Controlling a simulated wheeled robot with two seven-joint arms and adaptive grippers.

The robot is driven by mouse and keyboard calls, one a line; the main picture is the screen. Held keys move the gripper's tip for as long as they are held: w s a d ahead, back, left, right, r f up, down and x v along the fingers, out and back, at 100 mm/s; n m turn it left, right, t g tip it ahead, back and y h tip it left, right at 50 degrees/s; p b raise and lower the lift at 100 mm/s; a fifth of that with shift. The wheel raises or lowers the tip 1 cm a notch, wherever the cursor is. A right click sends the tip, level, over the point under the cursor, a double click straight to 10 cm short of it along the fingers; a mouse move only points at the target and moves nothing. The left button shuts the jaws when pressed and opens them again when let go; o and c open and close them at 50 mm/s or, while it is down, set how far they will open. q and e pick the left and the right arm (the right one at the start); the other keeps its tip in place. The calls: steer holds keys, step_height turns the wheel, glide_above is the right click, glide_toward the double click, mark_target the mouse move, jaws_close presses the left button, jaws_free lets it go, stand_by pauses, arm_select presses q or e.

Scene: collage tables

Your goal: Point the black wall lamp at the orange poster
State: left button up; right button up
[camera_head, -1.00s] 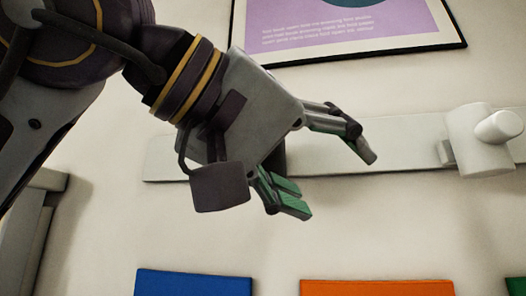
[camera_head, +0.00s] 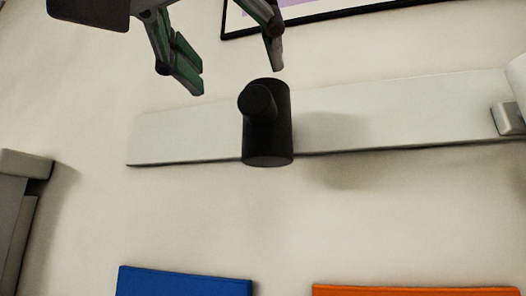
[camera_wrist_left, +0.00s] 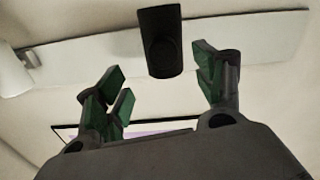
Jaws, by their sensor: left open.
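The black wall lamp (camera_head: 270,140) is a short cylinder with a round knob, mounted on a pale wall rail. It also shows in the left wrist view (camera_wrist_left: 160,40), beyond the gap between my fingers. The orange poster (camera_head: 415,291) shows only its top strip at the bottom right of the head view. My left gripper (camera_head: 232,80) is open and empty, above and slightly left of the lamp in the head view, apart from it. The left wrist view shows its fingers (camera_wrist_left: 165,85) spread wide. My right gripper is not in view.
The pale rail (camera_head: 400,117) runs across the wall. A white lamp (camera_head: 512,105) is at its right end. A blue poster (camera_head: 185,281) is at the bottom left. A black-framed picture (camera_head: 335,13) hangs above. Grey furniture (camera_head: 18,200) stands at the left edge.

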mark_target(252, 100)
arm_select(q)
steer(key=p+x, duration=0.1)
steer(key=x, duration=0.5)
steer(key=p+x, duration=0.1)
steer(key=x, duration=0.5)
steer(key=shift+w+a+r+p, duration=0.15)
steer(key=shift+w+a+p, duration=0.05)
steer(key=shift+p, duration=0.2)
steer(key=shift+w+d, duration=0.2)
steer(key=shift+w, duration=0.5)
steer(key=shift+c, duration=0.4)
steer(key=shift+s+a, duration=0.15)
steer(key=shift+s, duration=0.15)
steer(key=c, duration=1.2)
steer(key=shift+a, duration=0.1)
steer(key=shift+c, duration=0.9)
